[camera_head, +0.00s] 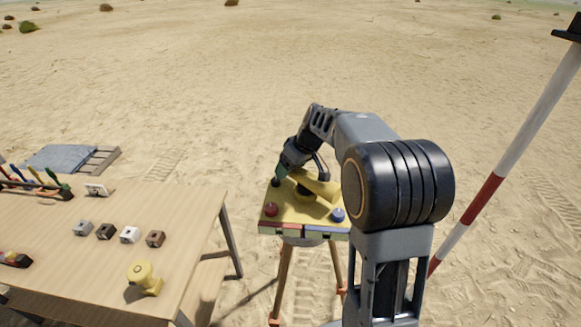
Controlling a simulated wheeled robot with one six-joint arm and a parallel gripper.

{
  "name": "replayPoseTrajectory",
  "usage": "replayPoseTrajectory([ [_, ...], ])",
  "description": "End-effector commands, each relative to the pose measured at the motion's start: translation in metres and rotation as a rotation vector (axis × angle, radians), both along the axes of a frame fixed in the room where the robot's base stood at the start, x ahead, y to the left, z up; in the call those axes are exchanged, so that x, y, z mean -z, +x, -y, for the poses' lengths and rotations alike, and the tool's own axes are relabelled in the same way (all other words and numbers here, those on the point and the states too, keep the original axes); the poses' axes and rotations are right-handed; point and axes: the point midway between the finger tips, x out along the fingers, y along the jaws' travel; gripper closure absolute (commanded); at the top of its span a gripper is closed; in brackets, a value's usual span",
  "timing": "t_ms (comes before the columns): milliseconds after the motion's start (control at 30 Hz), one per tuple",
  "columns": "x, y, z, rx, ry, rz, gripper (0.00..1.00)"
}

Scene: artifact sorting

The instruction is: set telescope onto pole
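A red and white striped pole (490,185) stands tilted in the picture at the right, with a black piece (568,29) at its top. A yellow, tube-like thing (321,187), possibly the telescope, is at the small yellow-topped tripod stand (300,214). My gripper (297,174) is down at that yellow thing, over the stand. The fingers are small and partly hidden, so I cannot tell if they are closed on it. Another yellow piece (145,277), with a round top, stands on the wooden table at the lower left.
The wooden table (190,215) holds several small blocks, a rack of coloured tools (40,187) and a small white card-like item (97,190). A red knob (271,209) and a blue knob (338,214) sit on the stand's front corners. Open sand lies beyond.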

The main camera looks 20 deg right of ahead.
Motion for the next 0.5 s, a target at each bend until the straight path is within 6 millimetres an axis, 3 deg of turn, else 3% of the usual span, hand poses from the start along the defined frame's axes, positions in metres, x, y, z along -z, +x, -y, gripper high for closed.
replayPoseTrajectory([
  [67,-0.0002,0.0000,0.0000,0.000,0.000,0.000,0.40],
  [500,-0.0005,0.0001,0.0001,0.000,0.001,0.001,0.82],
])
